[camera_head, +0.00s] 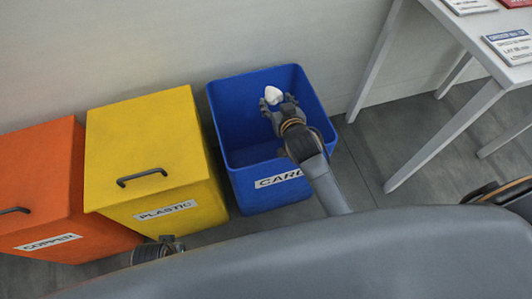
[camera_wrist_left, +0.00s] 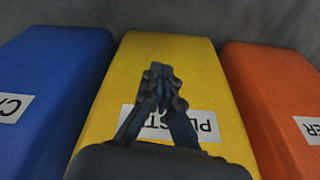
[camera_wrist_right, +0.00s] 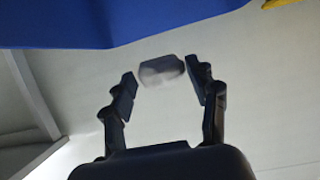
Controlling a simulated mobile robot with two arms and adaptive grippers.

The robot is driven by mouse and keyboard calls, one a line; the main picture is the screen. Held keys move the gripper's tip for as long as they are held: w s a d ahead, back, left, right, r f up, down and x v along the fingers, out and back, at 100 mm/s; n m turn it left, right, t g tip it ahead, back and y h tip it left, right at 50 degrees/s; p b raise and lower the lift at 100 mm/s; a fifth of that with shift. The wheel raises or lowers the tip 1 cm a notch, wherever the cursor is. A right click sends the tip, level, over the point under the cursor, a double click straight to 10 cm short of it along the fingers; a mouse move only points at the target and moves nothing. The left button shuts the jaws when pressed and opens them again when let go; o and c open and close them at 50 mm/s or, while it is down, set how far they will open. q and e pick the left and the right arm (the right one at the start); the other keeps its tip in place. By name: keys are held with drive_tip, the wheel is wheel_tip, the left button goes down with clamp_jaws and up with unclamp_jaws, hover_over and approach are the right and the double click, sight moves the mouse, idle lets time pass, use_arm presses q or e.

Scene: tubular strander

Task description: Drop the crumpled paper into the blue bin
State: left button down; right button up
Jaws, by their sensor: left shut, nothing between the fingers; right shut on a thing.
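The crumpled paper (camera_head: 273,95) is a small white lump at the fingertips of my right gripper (camera_head: 277,104). That gripper is shut on it, over the open blue bin (camera_head: 252,158), which is labelled "CARD". In the right wrist view the paper (camera_wrist_right: 162,71) sits between the two spread fingers (camera_wrist_right: 164,84). The blue bin's wall (camera_wrist_right: 100,22) runs along the top of that view. My left gripper (camera_wrist_left: 161,80) is shut and empty in front of the yellow bin; only part of its arm end shows at the bottom of the head view.
A lidded yellow bin (camera_head: 150,150) labelled "PLASTIC" stands left of the blue one, with an orange bin (camera_head: 50,180) beyond it. A white table (camera_head: 465,35) with cards on it stands at the right. Grey floor is clear between table and blue bin.

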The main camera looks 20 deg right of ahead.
use_arm(q)
drive_tip(key=w+b+v, duration=0.1)
drive_tip(key=b+v, duration=0.1)
drive_tip(key=v, duration=0.6)
drive_tip(key=shift+w+r+t, duration=0.15)
drive_tip(key=shift+w+t, duration=0.15)
drive_tip(key=shift+w, duration=0.4)
use_arm(e)
drive_tip(key=shift+f, duration=0.95)
drive_tip(key=o, duration=0.9)
drive_tip(key=shift+s, duration=0.15)
drive_tip(key=v, duration=1.1)
drive_tip(key=shift+s+r, duration=0.25)
drive_tip(key=shift+s, duration=0.1)
